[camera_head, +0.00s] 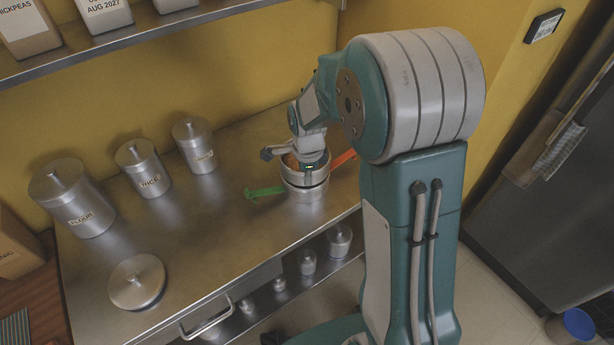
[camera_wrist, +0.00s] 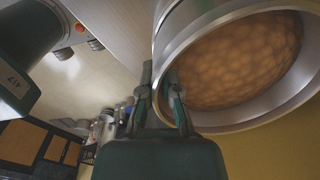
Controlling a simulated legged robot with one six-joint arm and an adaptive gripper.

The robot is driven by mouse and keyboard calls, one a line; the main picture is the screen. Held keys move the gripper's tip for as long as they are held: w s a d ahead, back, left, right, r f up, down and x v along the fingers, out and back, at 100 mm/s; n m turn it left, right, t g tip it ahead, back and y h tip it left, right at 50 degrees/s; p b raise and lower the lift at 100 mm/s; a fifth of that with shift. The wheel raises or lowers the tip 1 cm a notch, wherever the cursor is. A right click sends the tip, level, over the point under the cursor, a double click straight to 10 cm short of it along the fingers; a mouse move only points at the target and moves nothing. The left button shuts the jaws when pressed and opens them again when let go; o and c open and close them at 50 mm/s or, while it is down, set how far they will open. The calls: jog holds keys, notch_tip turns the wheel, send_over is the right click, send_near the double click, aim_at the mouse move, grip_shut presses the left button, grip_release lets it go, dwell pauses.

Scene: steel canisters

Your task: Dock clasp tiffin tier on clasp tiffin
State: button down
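The clasp tiffin (camera_head: 306,192) is a round steel container on the steel counter, with a green clasp (camera_head: 264,192) out to the left and an orange clasp (camera_head: 344,158) out to the right. The tiffin tier (camera_head: 318,176) is directly above it, roughly level; I cannot tell whether they touch. In the wrist view the tier (camera_wrist: 232,118) shows a steel rim and brown, lumpy food inside. My gripper (camera_wrist: 161,88) straddles its wall, one finger inside and one outside, and looks shut on it. In the head view my gripper (camera_head: 303,165) partly hides the tier.
Canisters labelled flour (camera_head: 72,200), rice (camera_head: 143,167) and a third (camera_head: 195,146) stand along the back wall. A round steel lid (camera_head: 136,282) lies front left. The counter between lid and tiffin is clear. A shelf (camera_head: 120,38) runs above; small canisters (camera_head: 308,262) stand below the counter.

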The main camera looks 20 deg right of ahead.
jog(key=shift+d, duration=0.1)
jog(key=shift+f, duration=0.25)
jog(key=c, duration=0.8)
grip_release()
jog(key=shift+a, duration=0.2)
jog(key=shift+d, duration=0.1)
